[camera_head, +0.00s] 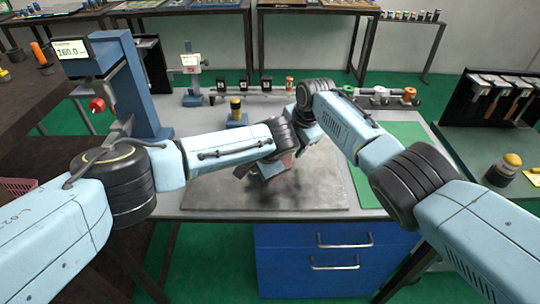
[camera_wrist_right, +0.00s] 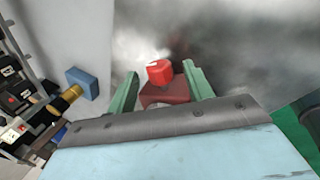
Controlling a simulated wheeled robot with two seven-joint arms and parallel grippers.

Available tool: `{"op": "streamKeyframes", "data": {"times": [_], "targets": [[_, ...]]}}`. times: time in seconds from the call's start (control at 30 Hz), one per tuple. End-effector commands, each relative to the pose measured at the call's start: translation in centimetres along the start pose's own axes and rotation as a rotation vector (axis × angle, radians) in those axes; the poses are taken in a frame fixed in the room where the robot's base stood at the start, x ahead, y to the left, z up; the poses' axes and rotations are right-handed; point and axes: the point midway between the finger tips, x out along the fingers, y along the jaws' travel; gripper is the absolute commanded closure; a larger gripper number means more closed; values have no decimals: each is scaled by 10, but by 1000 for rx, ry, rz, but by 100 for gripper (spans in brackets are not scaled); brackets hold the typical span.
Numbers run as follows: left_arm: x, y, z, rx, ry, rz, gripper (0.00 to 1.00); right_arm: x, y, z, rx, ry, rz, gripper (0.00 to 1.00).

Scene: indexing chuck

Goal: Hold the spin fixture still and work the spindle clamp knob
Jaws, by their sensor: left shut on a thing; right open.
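The spin fixture (camera_head: 271,169) stands on the grey plate in the middle of the bench, mostly covered by my arms in the head view. In the right wrist view its red clamp knob (camera_wrist_right: 158,72) sits above a dark red block (camera_wrist_right: 166,95). My left gripper (camera_head: 259,172) is shut on the fixture from the left; its fingertips are hard to make out. My right gripper (camera_wrist_right: 162,84) is open. Its green fingers stand either side of the block, with the knob appearing between and just past their tips; contact cannot be told.
The grey plate (camera_head: 220,199) is otherwise bare. A blue column with a display (camera_head: 72,48) stands at the left. A blue block with a yellow-topped part (camera_head: 237,113) and several small fixtures line the back. A green mat (camera_head: 372,192) lies at the right.

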Motion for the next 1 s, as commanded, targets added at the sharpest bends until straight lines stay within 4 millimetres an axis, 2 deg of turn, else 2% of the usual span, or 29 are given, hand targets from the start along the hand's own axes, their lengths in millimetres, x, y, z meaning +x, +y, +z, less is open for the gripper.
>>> {"op": "streamKeyframes", "data": {"times": [0.27,0.57,1.0], "targets": [[-2,-2,-2,-3,5,-4,100,1,-3,1,-1,-1,75,49],[-2,-2,-2,-3,5,-4,100,2,-8,0,-1,1,240,49],[-2,-2,-2,-3,5,-4,100,6,-16,-1,2,4,666,49]]}}
